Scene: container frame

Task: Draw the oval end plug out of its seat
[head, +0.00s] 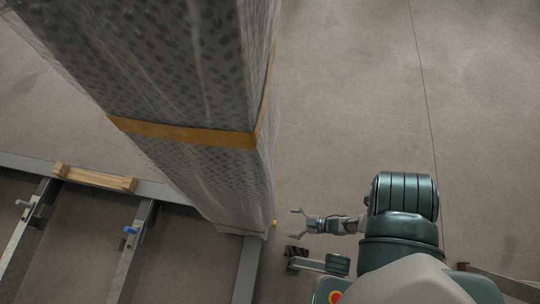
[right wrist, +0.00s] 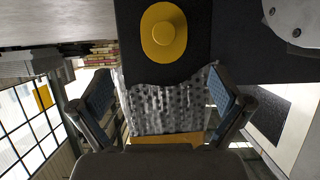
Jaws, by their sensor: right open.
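The oval end plug (right wrist: 163,33) is yellow with a raised round middle. It sits in a dark plate (right wrist: 190,65) at the top of the right wrist view. In the head view the plug (head: 274,223) is a small yellow spot by the lower end of a tall wrapped column. My right gripper (head: 300,221) is open and empty, to the right of the plug, with a small gap between them. In the right wrist view its two fingers (right wrist: 160,84) are spread wide, below the plug in the picture and not touching it. My left gripper is not in view.
The column (head: 190,90) is wrapped in spotted plastic with an orange band (head: 185,133). A metal frame with crossbars (head: 130,255), a blue clamp (head: 130,230) and a wooden block (head: 95,178) lies at the lower left. The floor at upper right is clear.

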